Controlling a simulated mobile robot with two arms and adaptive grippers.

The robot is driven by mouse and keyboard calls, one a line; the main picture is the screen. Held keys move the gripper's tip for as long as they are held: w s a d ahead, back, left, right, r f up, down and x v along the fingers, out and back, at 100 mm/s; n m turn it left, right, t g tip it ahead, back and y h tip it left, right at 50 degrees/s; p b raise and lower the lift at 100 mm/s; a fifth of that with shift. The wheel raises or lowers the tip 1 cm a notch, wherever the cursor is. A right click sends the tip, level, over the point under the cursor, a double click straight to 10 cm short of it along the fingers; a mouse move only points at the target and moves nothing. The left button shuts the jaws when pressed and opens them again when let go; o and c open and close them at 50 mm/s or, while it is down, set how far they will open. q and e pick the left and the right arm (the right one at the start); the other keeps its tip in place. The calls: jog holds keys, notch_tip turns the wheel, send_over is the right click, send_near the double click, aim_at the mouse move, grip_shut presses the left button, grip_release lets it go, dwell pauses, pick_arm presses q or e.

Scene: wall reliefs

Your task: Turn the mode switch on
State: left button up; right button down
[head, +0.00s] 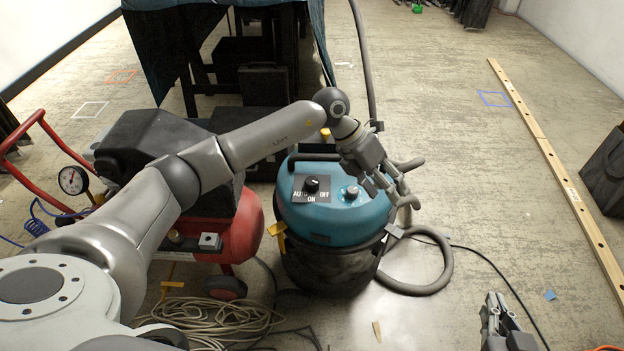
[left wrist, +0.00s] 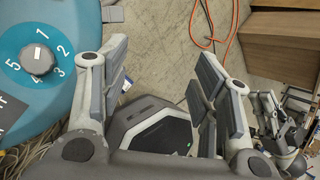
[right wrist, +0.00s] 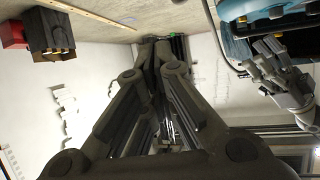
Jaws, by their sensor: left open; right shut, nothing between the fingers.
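The mode switch (head: 312,184) is a black knob on a dark plate marked AUTO, ON and OFF. It sits on the teal lid of a shop vacuum (head: 335,222); its exact pointer direction is too small to tell. My left gripper (head: 394,196) is open and empty at the right edge of the lid, right of the switch and apart from it. In the left wrist view the open fingers (left wrist: 160,78) show beside the lid; only a corner of the switch plate (left wrist: 8,112) shows. My right gripper (head: 497,312) is shut and empty, low over the floor at the right.
A grey numbered dial (head: 350,192) lies between the switch and my left gripper. A grey hose (head: 446,262) loops right of the vacuum. A red compressor (head: 250,230) stands to the left, with a coiled rope (head: 215,318) in front. Floor at the right is mostly clear.

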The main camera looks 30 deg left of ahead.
pick_arm(q)
jog(key=w+a+y, duration=0.2)
jog(key=a+y, duration=0.3)
jog(key=a, duration=0.7)
notch_tip(320, 180, up, 2)
jog(key=n+g+y, duration=0.1)
jog(key=n+y, duration=0.1)
send_over(312, 180)
notch_tip(312, 180, down, 5)
jog(key=shift+s+f+b, duration=0.1)
jog(key=shift+b, duration=0.75)
notch_tip(312, 180, down, 4)
jog(key=shift+r+b, duration=0.1)
jog(key=shift+b, duration=0.45)
jog(key=shift+f, duration=0.55)
pick_arm(e)
notch_tip(312, 180, up, 16)
jog(key=w+a+t+y, duration=0.1)
jog(key=a+t+y, duration=0.1)
jog(key=t, duration=0.7)
jog(key=shift+w+a+f+n+y, duration=0.15)
jog(key=shift+a+n+y, duration=0.15)
jog(key=shift+y, duration=0.3)
pick_arm(q)
jog(key=c, duration=1.1)
jog(key=shift+o, duration=0.2)
